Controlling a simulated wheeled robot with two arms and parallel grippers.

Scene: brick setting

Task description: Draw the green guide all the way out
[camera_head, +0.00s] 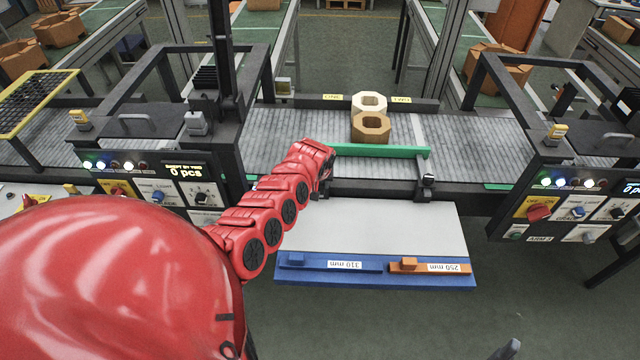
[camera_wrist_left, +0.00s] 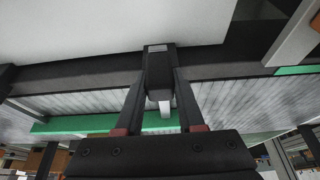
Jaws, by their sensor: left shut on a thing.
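The green guide (camera_head: 385,151) is a long bar lying across the grey conveyor, in front of two hexagonal blocks. Its left end is hidden behind my left gripper (camera_head: 326,168). At its right a rod runs to a black clamp (camera_head: 428,181) on the front rail. In the left wrist view my left gripper (camera_wrist_left: 160,92) is shut on a black block (camera_wrist_left: 160,65) at the front rail, with the green guide (camera_wrist_left: 85,123) beyond it.
A cream block (camera_head: 370,102) and a tan block (camera_head: 371,128) stand on the conveyor behind the guide. A white board (camera_head: 400,228) with blue and orange gauge bars lies in front. Control panels (camera_head: 575,205) flank the conveyor.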

